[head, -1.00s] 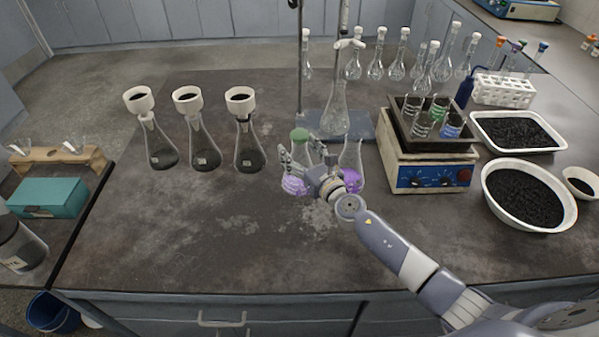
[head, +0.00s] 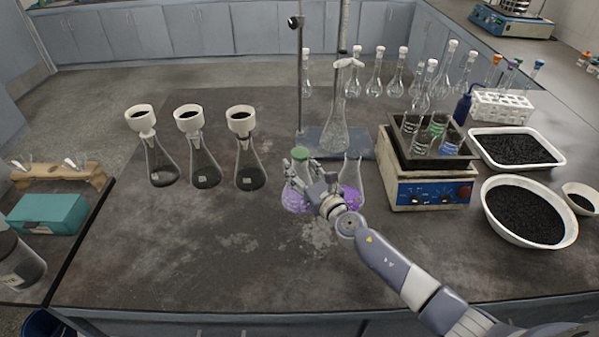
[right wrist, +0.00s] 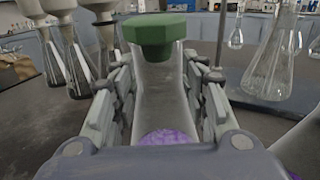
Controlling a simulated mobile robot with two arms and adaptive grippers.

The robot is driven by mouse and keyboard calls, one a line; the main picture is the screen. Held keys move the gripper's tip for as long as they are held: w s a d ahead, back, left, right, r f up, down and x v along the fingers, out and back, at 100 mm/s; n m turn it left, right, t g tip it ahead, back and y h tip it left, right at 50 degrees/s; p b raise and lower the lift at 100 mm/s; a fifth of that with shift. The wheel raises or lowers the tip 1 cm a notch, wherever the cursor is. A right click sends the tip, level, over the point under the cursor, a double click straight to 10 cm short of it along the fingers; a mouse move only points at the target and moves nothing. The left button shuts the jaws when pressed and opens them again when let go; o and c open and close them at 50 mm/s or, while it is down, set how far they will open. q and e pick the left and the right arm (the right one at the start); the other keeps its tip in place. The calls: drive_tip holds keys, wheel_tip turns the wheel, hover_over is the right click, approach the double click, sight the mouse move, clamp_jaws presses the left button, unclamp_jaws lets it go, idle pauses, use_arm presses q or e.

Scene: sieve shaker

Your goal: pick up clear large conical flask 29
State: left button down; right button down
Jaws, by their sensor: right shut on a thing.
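A clear conical flask with purple contents (head: 292,201) and a green stopper (head: 300,154) stands mid-table; no number on it is readable. My right gripper (head: 303,174) is shut on it. In the right wrist view, the fingers of my right gripper (right wrist: 158,80) lie on both sides of the clear neck (right wrist: 160,100), below the green stopper (right wrist: 154,35). The purple contents show at the bottom; the flask's base is hidden there. I cannot tell whether the base touches the table. My left gripper is not in view.
A second purple flask (head: 352,197) stands close to the right of my gripper. A large clear flask (head: 337,128) is at the stand behind. Several funnel-topped flasks (head: 205,170) stand left, a hotplate (head: 430,190) right. The table front is clear.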

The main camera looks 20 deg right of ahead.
sight(304, 162)
drive_tip(key=shift+r+p, duration=1.15)
drive_tip(key=shift+r, duration=0.4)
drive_tip(key=shift+r+p, duration=0.4)
drive_tip(key=shift+r, duration=0.05)
drive_tip(key=shift+s+a, duration=1.5)
drive_tip(key=shift+s, duration=5.95)
wheel_tip(304, 162, up, 6)
drive_tip(key=p, duration=0.5)
drive_tip(key=shift+s, duration=0.35)
drive_tip(key=shift+a, duration=0.1)
